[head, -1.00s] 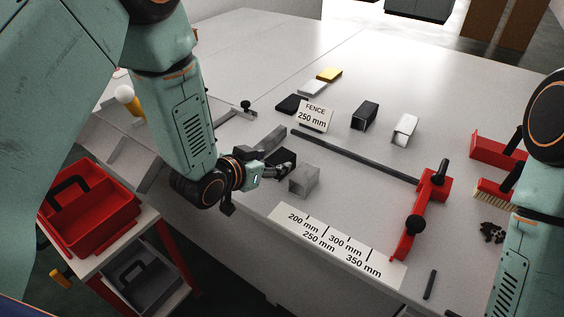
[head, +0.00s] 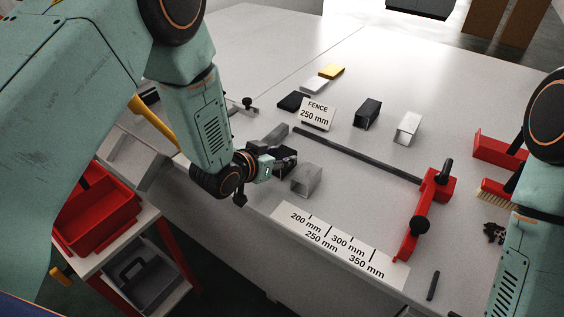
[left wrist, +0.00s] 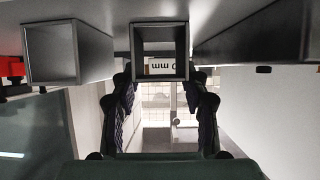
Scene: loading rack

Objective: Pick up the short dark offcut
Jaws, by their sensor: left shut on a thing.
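The short dark offcut (head: 285,153), a dark square tube, is at the near left part of the table. My left gripper (head: 283,166) is shut on it. In the left wrist view the offcut (left wrist: 134,50) shows its open square end between the two fingers (left wrist: 160,92). I cannot tell whether it still touches the table. My right gripper is outside the head view; only part of that arm shows at the right edge.
A pale steel tube (head: 307,181) stands close to the right of the held offcut, and a grey bar (head: 274,137) lies behind it. A long dark bar (head: 355,155) runs toward a red clamp (head: 413,225). Dark (head: 367,114) and light (head: 407,128) tubes stand farther back.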

